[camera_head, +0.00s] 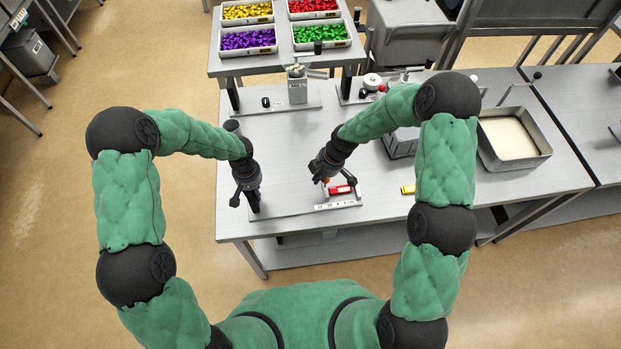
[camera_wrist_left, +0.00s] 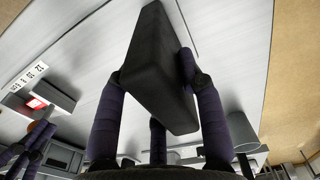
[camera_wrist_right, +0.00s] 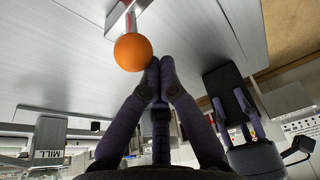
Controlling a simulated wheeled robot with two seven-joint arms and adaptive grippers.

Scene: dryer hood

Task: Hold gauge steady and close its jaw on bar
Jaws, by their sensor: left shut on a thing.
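The gauge lies near the table's front edge, with a numbered scale strip (camera_head: 335,206) along its front. A red bar (camera_head: 341,190) sits on it; it also shows in the left wrist view (camera_wrist_left: 37,103). My left gripper (camera_head: 251,194) is shut on the gauge's upright black block (camera_wrist_left: 160,65) at its left end. My right gripper (camera_wrist_right: 160,66) has its fingertips together right beside the orange ball knob (camera_wrist_right: 133,52). The knob is not between the fingers; whether they touch it I cannot tell. In the head view my right gripper partly hides the knob and the jaw.
A small yellow block (camera_head: 408,189) lies on the table to the right. A grey tray with pale contents (camera_head: 513,137) stands further right. A metal stand marked MILL (camera_wrist_right: 42,140) is behind. Bins of coloured pieces (camera_head: 320,34) stand at the back. The table's front edge is close.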

